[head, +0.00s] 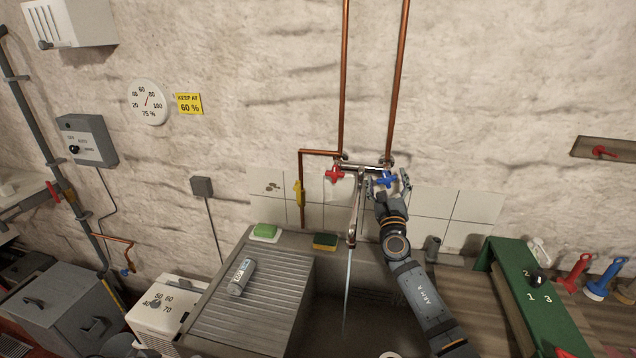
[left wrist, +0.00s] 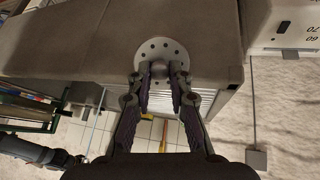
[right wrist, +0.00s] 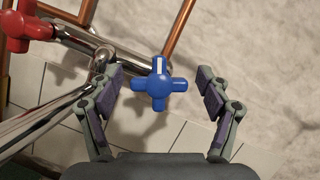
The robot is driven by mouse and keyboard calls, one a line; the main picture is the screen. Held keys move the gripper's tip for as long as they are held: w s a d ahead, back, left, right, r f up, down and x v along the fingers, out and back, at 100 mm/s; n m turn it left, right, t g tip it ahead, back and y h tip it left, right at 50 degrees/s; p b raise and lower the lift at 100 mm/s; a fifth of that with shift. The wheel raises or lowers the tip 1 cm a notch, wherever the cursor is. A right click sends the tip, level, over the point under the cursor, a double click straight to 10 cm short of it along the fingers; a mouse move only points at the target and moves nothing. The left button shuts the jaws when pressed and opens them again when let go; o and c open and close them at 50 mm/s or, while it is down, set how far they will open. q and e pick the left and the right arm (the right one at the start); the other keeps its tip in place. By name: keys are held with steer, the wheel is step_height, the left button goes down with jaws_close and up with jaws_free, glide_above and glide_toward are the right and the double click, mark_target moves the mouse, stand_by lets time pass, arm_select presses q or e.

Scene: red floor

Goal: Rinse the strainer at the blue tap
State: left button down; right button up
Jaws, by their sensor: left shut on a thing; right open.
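The blue tap handle (head: 386,181) is on the wall mixer at the back. My right gripper (head: 392,188) is at it. In the right wrist view the blue handle (right wrist: 160,90) lies between the spread fingers of my right gripper (right wrist: 159,78), with gaps on both sides. Water (head: 347,285) runs from the spout (head: 352,238) into the sink (head: 375,325). The strainer (left wrist: 148,50), a pale round disc with holes, is in the left wrist view. My left gripper (left wrist: 160,78) is shut on its dark knob.
A red tap handle (head: 335,174) sits left of the blue one. A grey cylinder (head: 241,276) lies on the ribbed drainboard (head: 270,300). Green soap (head: 264,231) and a sponge (head: 325,241) are on the back ledge. A green rack (head: 520,290) stands right of the sink.

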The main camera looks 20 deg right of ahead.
arm_select(q)
steer(key=shift+w+d+f, duration=0.1)
steer(key=shift+w, duration=0.05)
arm_select(e)
steer(key=shift+w+d+f, duration=0.1)
steer(key=shift+w+f, duration=0.1)
steer(key=shift+w, duration=0.05)
steer(key=shift+s+r, duration=0.1)
steer(key=shift+s, duration=0.05)
steer(key=c, duration=1.2)
steer(key=m+b, duration=0.1)
steer(key=m+h+b, duration=0.1)
steer(key=m, duration=0.1)
steer(key=m+g+h+b, duration=0.1)
steer(key=b, duration=0.1)
steer(key=shift+f+m, duration=0.35)
steer(key=shift+m, duration=0.05)
arm_select(q)
step_height(320, 180, down, 5)
steer(key=shift+r+b, duration=0.15)
steer(key=shift+b, duration=0.3)
arm_select(e)
steer(key=shift+r+m+h, duration=0.25)
steer(key=shift+m+h, duration=0.55)
steer(key=shift+m, duration=0.3)
arm_select(q)
steer(key=shift+r, duration=0.1)
arm_select(e)
steer(key=shift+r+g, duration=0.1)
steer(key=shift+g, duration=0.2)
